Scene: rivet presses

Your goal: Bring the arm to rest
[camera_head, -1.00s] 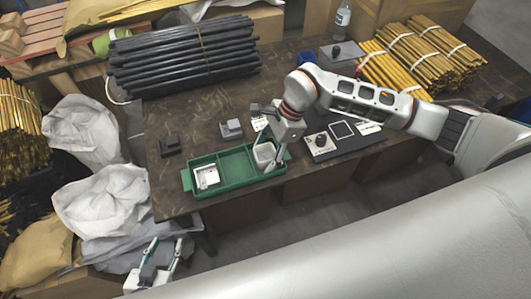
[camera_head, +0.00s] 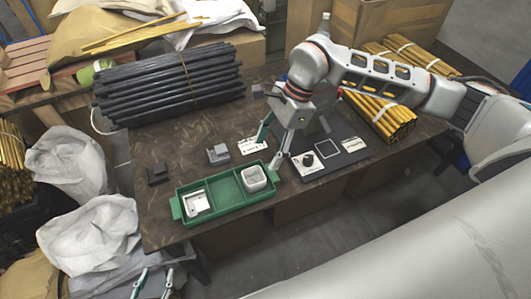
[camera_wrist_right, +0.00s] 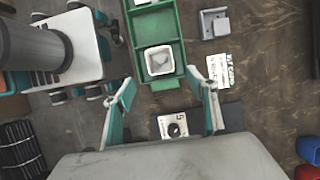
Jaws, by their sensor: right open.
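My right gripper (camera_head: 273,146) is open and empty, above the table just behind and right of the green tray (camera_head: 233,200). Its two fingers stand wide apart in the right wrist view (camera_wrist_right: 162,86). A pale square cup-like part (camera_head: 254,179) lies in the tray's right compartment; it also shows in the wrist view (camera_wrist_right: 158,61), beyond the fingertips and apart from them. A white part (camera_head: 196,203) lies in the left compartment. My left gripper (camera_head: 153,277) is at the bottom left edge, beside the table, fingers apart, partly cut off, holding nothing visible.
A black mat with a knobbed device (camera_head: 308,160) lies under the right arm. Black rods (camera_head: 170,83) and brass rod bundles (camera_head: 385,115) lie at the back.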

